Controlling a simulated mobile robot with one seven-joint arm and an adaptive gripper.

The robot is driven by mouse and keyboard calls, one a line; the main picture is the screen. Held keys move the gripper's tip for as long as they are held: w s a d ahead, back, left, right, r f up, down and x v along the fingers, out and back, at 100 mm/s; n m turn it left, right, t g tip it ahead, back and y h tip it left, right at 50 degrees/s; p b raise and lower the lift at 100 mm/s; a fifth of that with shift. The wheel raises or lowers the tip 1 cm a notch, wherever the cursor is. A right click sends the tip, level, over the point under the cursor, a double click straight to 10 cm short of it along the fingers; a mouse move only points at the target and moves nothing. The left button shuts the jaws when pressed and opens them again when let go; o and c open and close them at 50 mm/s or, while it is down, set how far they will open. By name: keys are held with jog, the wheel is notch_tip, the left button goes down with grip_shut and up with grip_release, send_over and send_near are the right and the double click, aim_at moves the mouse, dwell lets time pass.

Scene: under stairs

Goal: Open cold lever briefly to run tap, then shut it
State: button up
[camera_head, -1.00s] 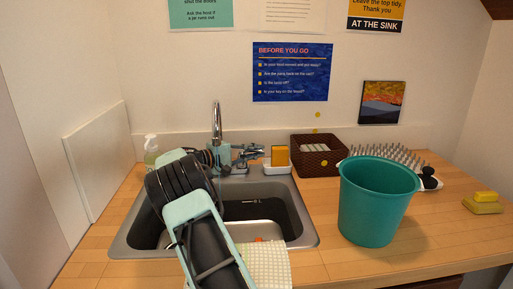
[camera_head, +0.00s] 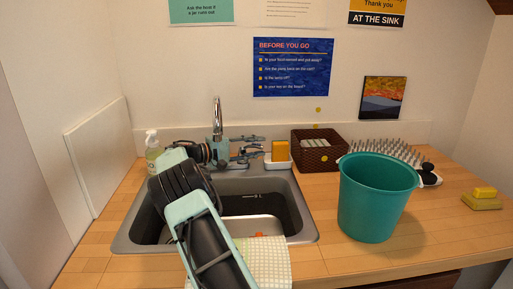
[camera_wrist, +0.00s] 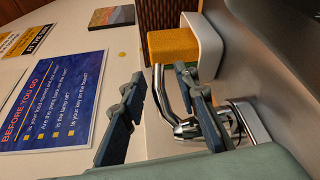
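The chrome tap (camera_head: 217,118) stands behind the steel sink (camera_head: 128,232), its spout upright. My gripper (camera_head: 260,147) reaches in from the left across the tap's base, its fingers pointing right. Chrome tap parts (camera_head: 243,153) show by the fingers; which lever is the cold one I cannot tell. In the wrist view my gripper (camera_wrist: 160,80) has its two dark fingers spread apart with nothing clamped. Chrome tubing and a fitting (camera_wrist: 186,128) show between and behind the fingers; contact is unclear. The hand hides much of the tap's base. No running water is visible.
An orange sponge (camera_head: 279,151) stands in a white holder right of the tap. A brown basket (camera_head: 316,162), teal bucket (camera_head: 375,205) and spiked rack (camera_head: 400,155) are further right. A soap bottle (camera_head: 152,150) is behind left. A cloth (camera_head: 268,262) hangs at the sink's front.

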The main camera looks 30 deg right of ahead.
jog(key=a, duration=0.8)
jog(key=a+r, duration=0.1)
jog(key=a, duration=0.3)
jog(key=shift+w+r, duration=0.1)
jog(key=shift+w, duration=0.25)
